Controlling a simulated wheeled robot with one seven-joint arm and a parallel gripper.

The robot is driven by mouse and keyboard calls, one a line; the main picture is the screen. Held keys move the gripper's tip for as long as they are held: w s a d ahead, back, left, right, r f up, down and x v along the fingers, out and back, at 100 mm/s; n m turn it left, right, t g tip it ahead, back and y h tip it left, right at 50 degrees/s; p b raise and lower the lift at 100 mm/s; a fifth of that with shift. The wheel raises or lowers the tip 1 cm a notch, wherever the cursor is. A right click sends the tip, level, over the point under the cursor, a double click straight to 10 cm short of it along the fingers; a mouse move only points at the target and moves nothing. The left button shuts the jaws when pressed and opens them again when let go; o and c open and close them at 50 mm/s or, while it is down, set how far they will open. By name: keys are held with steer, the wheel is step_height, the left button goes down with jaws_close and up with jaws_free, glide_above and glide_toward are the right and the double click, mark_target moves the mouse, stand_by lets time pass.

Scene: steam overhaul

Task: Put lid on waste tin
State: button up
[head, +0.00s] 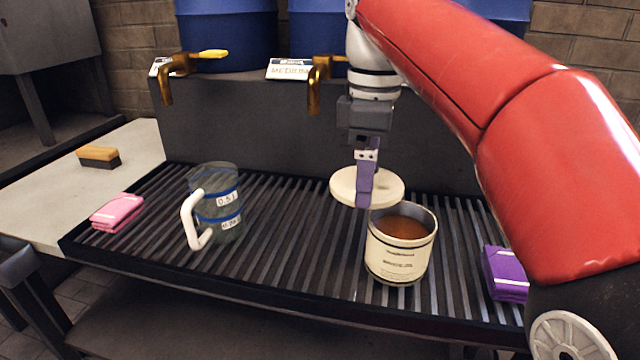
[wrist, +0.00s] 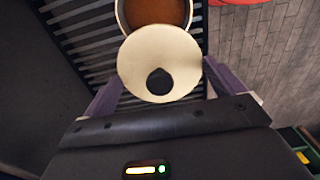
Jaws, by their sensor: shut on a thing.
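The waste tin (head: 399,262) is a cream, labelled, open can standing upright on the slatted rack, with brown contents showing inside. The lid (head: 345,188) is a round cream disc. My gripper (head: 366,192) is shut on the lid across its rim, with purple fingers on opposite sides. In the head view the lid is behind and left of the tin, apart from its mouth. In the wrist view the lid (wrist: 142,62) shows a black knob and overlaps part of the tin (wrist: 123,17). The far finger is hidden in the head view.
A clear measuring jug (head: 226,228) with a white handle stands left on the rack (head: 290,250). A pink cloth (head: 117,212) and a brush (head: 98,157) lie further left. A purple cloth (head: 506,274) lies right of the tin. Brass taps (head: 315,85) project behind.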

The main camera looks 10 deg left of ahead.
steer(key=d+r, duration=0.2)
steer(key=d, duration=0.4)
steer(key=shift+s+a+f+b, duration=0.15)
steer(key=shift+f+b, duration=0.15)
steer(key=shift+f, duration=0.65)
steer(key=shift+s+d+f+b, duration=0.15)
steer(key=shift+f+b, duration=0.2)
steer(key=shift+f, duration=0.55)
steer(key=shift+s+a+f+b, duration=0.15)
steer(key=shift+f+b, duration=0.15)
steer(key=shift+f, duration=0.65)
steer(key=shift+f+p, duration=0.4)
steer(key=shift+f, duration=0.15)
stand_by(0.5)
steer(key=o, duration=0.6)
steer(key=shift+o, duration=0.2)
step_height(320, 180, up, 7)
steer(key=p, duration=0.1)
stand_by(0.6)
